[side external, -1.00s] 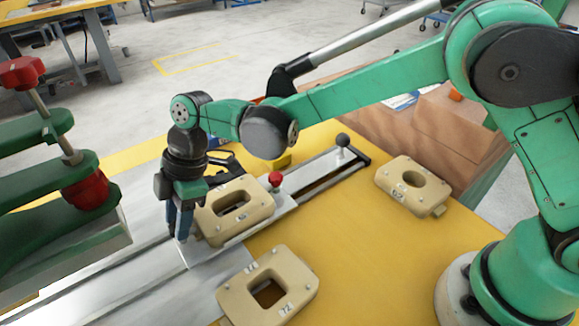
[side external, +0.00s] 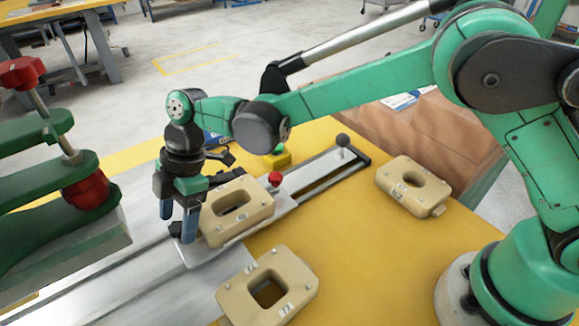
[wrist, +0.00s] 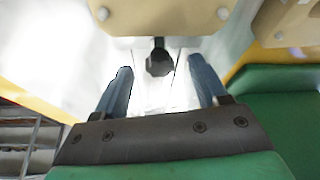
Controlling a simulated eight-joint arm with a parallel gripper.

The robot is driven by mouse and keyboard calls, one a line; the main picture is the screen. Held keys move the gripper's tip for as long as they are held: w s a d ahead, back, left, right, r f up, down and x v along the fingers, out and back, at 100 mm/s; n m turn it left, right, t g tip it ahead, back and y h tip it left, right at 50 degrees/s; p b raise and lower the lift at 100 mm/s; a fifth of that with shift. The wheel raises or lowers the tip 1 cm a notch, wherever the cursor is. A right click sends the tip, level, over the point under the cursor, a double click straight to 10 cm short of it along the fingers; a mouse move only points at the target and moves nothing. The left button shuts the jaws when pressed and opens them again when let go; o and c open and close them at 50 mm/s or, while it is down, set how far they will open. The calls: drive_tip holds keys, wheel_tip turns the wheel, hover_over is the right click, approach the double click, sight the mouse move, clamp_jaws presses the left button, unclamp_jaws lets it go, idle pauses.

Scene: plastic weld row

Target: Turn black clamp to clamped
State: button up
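The black clamp shows as a small dark knob (wrist: 159,62) in the wrist view, at the edge of a tan block (wrist: 150,12). In the side view its dark end (side external: 175,229) is low beside my fingertips, mostly hidden by them. My gripper (side external: 178,222) points down at the left end of the metal plate. In the wrist view its two blue fingers (wrist: 162,80) are apart, with the knob between them and a gap on each side. Whether the clamp is clamped is not clear.
The tan block (side external: 256,198) sits on the plate, with a red knob (side external: 275,179) at its far side. A grey ball handle (side external: 342,140) stands behind. Other tan blocks lie at the front (side external: 240,302) and right (side external: 391,196). A green machine (side external: 60,215) stands left.

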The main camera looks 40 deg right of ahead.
drive_tip(key=shift+v, duration=2.8)
drive_tip(key=shift+d+r, duration=0.1)
drive_tip(key=shift+d, duration=0.1)
drive_tip(key=s+d+r+m+t+h, duration=0.1)
drive_tip(key=s+d+r+m+t, duration=0.15)
drive_tip(key=d+m, duration=0.55)
drive_tip(key=s+d+r+m+t+h, duration=0.15)
drive_tip(key=d+r+m+t, duration=0.35)
drive_tip(key=d, duration=0.6)
drive_tip(key=s+d+f+m+h, duration=0.2)
drive_tip(key=s+d+f+m, duration=0.1)
drive_tip(key=s+d+m, duration=0.3)
drive_tip(key=shift+d+f+m+t, duration=0.3)
drive_tip(key=shift+f+m+t, duration=0.1)
drive_tip(key=shift+m, duration=0.3)
